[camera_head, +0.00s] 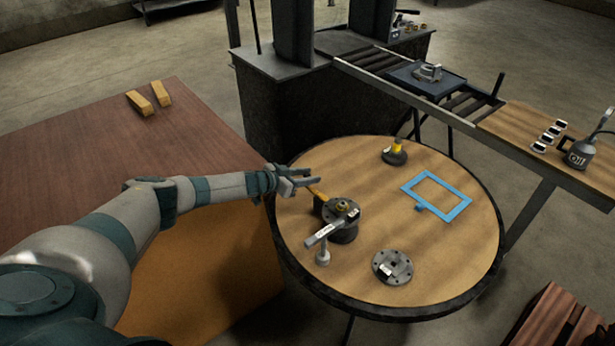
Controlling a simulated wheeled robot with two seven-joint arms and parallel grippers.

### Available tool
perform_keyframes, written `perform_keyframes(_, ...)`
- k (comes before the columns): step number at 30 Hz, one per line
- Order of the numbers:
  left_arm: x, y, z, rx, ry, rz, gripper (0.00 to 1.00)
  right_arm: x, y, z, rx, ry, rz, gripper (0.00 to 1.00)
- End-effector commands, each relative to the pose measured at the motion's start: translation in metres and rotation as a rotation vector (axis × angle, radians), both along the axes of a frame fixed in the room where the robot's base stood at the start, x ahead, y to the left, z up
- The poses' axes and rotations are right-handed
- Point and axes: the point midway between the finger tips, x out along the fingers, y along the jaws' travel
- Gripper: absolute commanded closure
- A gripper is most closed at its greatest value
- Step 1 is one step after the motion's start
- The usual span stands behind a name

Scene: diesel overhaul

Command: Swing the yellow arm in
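The yellow arm (317,194) is a short bar on the round wooden table. It sticks out to the upper left from a dark round fixture (341,212) with a flanged top and a brass-coloured centre. My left gripper (317,176) comes in from the left over the table's left edge, just above the yellow arm's outer end. Its two fingers look apart, with nothing seen between them. I cannot tell whether a finger touches the yellow arm. My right gripper is not in view.
A grey bar (325,234) on a small post stands at the fixture's front. A round flange plate (392,267), a blue frame (437,196) and a dark tool with a yellow part (395,153) lie on the round table (455,268). A brown-topped block (75,165) stands left.

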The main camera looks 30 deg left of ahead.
Motion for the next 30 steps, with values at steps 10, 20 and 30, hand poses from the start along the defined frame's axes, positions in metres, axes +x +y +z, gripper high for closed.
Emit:
perform_keyframes(10, -0.004, 0.002, 0.0, 0.0, 0.002, 0.0, 0.66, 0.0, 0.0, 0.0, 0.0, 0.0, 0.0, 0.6)
perform_keyframes(20, -0.027, 0.012, 0.01, 0.0, 0.002, -0.001, 0.66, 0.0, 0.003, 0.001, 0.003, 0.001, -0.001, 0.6)
perform_keyframes(30, -0.068, 0.031, 0.027, -0.001, 0.003, 0.0, 0.66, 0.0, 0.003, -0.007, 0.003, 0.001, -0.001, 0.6)
